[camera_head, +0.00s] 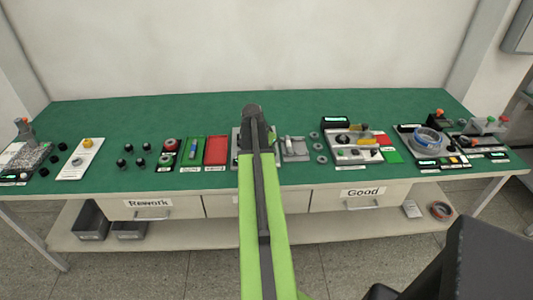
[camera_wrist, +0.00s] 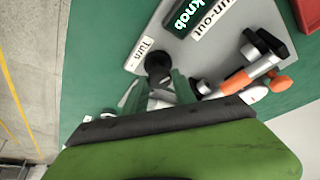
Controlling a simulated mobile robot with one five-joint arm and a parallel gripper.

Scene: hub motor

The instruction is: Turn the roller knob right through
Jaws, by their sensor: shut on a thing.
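The black roller knob (camera_wrist: 158,64) shows in the wrist view on a grey plate, beside a white label reading "turn" (camera_wrist: 142,54). My gripper (camera_wrist: 158,84) is at the knob, with its fingers reaching to either side of it, and it is shut on the knob. The fingers and wrist hide the knob's lower side. In the head view my arm reaches over the middle of the bench and hides the knob, and my gripper's fingertips cannot be made out there.
On the plate are a dark "knob" display (camera_wrist: 184,16), a "run-out" label (camera_wrist: 211,17) and an orange-and-metal fixture (camera_wrist: 240,82). A red tray (camera_head: 216,150) is left of my arm; a grey fixture (camera_head: 294,148) is to the right. Bare green bench (camera_head: 190,112) lies behind.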

